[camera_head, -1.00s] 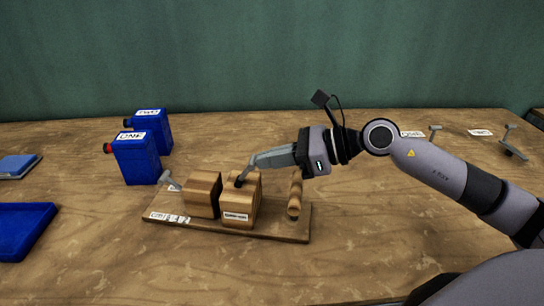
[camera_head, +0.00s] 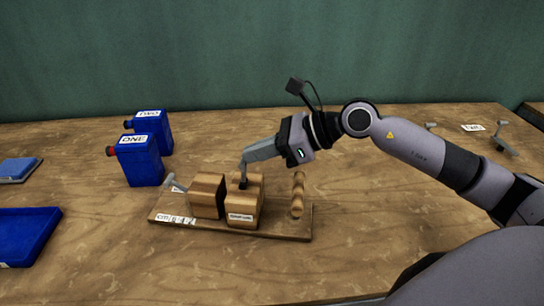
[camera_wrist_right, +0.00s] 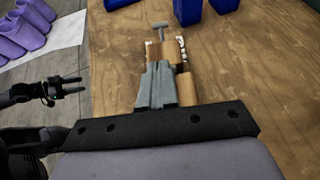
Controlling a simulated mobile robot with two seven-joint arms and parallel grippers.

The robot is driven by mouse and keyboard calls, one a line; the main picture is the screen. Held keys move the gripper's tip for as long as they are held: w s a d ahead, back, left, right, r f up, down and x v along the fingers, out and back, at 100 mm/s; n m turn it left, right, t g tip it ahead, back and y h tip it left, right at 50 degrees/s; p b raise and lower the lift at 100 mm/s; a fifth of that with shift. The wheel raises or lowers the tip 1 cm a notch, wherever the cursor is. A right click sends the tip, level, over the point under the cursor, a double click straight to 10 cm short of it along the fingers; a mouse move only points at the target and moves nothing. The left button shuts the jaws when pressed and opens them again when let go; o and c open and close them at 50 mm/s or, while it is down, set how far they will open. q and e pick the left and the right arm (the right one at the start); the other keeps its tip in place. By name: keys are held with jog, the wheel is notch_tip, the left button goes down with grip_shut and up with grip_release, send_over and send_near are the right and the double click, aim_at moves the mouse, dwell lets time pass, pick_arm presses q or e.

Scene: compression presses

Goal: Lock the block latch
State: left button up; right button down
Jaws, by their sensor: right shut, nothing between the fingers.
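A wooden press board (camera_head: 275,230) lies on the table. It holds a left wooden block (camera_head: 206,196), a labelled wooden block (camera_head: 246,207) to its right, a grey T-shaped handle (camera_head: 174,183) at the left end and a rounded wooden piece (camera_head: 297,195) at the right end. The label is too small to read. My right gripper (camera_head: 243,181) is shut and empty, its dark tips at the top of the labelled block; contact is unclear. In the right wrist view its fingers (camera_wrist_right: 157,85) cover part of the blocks. My left gripper (camera_wrist_right: 65,86) seems to show small at the left there.
Two blue containers, labelled ONE (camera_head: 140,160) and TWO (camera_head: 152,130), stand behind the board to the left. A blue tray (camera_head: 25,235) lies at far left, with a smaller blue item (camera_head: 18,168) behind it. Table in front of the board is clear.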

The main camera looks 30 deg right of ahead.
jog(key=shift+w+a+r, duration=0.3)
jog(key=shift+w+a, duration=0.4)
jog(key=shift+a, duration=0.2)
pick_arm(q)
jog(key=shift+f+b, duration=0.6)
jog(key=shift+f, duration=0.05)
pick_arm(e)
jog(key=shift+w+a+f, duration=0.1)
jog(key=shift+w+a, duration=0.85)
jog(key=shift+a, duration=0.25)
pick_arm(q)
jog(key=shift+r, duration=0.1)
jog(key=shift+r+p, duration=0.45)
jog(key=shift+p, duration=0.05)
pick_arm(e)
jog(key=shift+r, duration=0.8)
